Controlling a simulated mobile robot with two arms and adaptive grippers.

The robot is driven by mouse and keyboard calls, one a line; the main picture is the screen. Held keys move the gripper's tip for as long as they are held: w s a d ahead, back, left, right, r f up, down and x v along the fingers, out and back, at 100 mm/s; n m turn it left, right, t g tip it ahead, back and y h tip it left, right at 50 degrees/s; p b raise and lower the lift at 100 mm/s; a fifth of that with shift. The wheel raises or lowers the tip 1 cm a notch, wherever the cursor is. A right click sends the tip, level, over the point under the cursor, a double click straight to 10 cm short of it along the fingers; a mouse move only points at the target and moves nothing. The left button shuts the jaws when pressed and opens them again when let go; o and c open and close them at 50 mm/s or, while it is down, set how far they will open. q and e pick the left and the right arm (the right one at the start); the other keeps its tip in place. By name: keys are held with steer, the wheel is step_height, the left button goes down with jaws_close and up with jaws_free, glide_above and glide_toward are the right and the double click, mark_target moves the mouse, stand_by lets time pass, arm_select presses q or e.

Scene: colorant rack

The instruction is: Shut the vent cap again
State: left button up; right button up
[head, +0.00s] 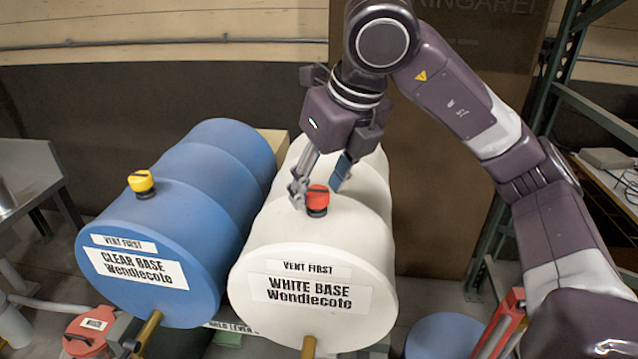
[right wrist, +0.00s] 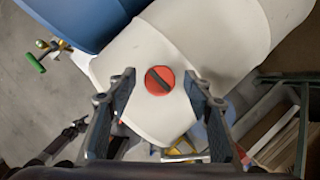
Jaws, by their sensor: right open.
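A red vent cap (head: 317,198) sits on top of the white drum (head: 270,228), which is labelled "White Base" and "Vent First". In the right wrist view the red cap (right wrist: 159,80) has a dark bar lying diagonally across its top. My right gripper (head: 318,187) is open over the white drum, with its fingertips close to the cap on either side. The right wrist view shows the cap between the fingertips, with gaps on both sides. A yellow cap (head: 142,184) sits on the blue drum (head: 205,190). My left gripper is out of view.
The drums lie side by side, with brass taps (head: 309,346) at their front ends. A red container (head: 88,333) stands at lower left. A blue round lid (head: 444,336) is at lower right. A green metal rack (head: 565,75) stands at right.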

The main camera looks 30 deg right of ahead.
steer(key=v, duration=1.2)
stand_by(0.6)
